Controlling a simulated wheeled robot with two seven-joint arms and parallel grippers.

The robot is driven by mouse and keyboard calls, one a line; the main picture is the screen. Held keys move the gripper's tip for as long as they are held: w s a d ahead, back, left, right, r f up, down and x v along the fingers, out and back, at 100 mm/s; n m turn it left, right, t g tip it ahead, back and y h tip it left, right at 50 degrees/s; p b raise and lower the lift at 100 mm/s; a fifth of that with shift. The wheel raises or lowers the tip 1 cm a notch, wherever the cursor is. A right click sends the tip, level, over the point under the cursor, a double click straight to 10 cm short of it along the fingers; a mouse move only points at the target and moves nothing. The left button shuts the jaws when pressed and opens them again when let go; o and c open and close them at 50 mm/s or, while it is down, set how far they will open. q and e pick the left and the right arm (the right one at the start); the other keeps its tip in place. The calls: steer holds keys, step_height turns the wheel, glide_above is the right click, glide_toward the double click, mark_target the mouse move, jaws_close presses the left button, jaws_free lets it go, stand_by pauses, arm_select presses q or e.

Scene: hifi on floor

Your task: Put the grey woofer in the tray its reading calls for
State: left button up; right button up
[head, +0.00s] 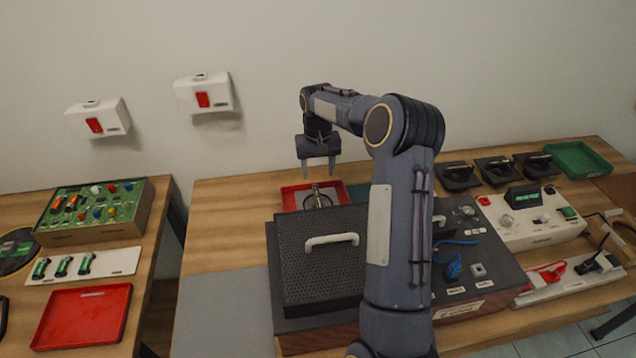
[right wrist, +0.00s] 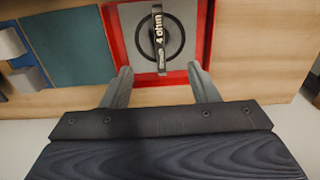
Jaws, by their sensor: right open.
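The grey woofer (right wrist: 180,37), a light grey square plate with a dark round cone and a black bar handle marked "4 ohm", lies inside a small red tray (right wrist: 120,60). In the head view the woofer (head: 319,199) and this red tray (head: 290,196) are at the back of the middle bench, behind the hifi box. My right gripper (head: 318,168) points down above the tray. In the right wrist view the right gripper (right wrist: 162,80) is open and empty, its fingertips apart near the tray's edge. My left gripper is not in view.
A black hifi box with a perforated lid (head: 315,275) stands in front. A white meter (head: 540,225), several black handled units (head: 497,170) and a green tray (head: 578,159) are at right. Another red tray (head: 83,316) is on the left bench. A teal mat (right wrist: 75,47) lies beside the woofer's tray.

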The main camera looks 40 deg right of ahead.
steer(key=s+a+r+n+t+y, duration=0.1)
steer(key=s+a+r+n+t, duration=0.15)
steer(key=s+a+r, duration=1.05)
steer(key=s+a+f+n+t+y, duration=0.1)
steer(key=s+a+f, duration=0.1)
steer(key=s+a, duration=0.4)
steer(key=s+a+f+t+y, duration=0.1)
steer(key=s+a, duration=0.4)
steer(key=s, duration=0.6)
steer(key=shift+a+f+n+t+y, duration=0.35)
steer(key=shift+a+f+t+y, duration=0.1)
steer(key=shift+t, duration=0.1)
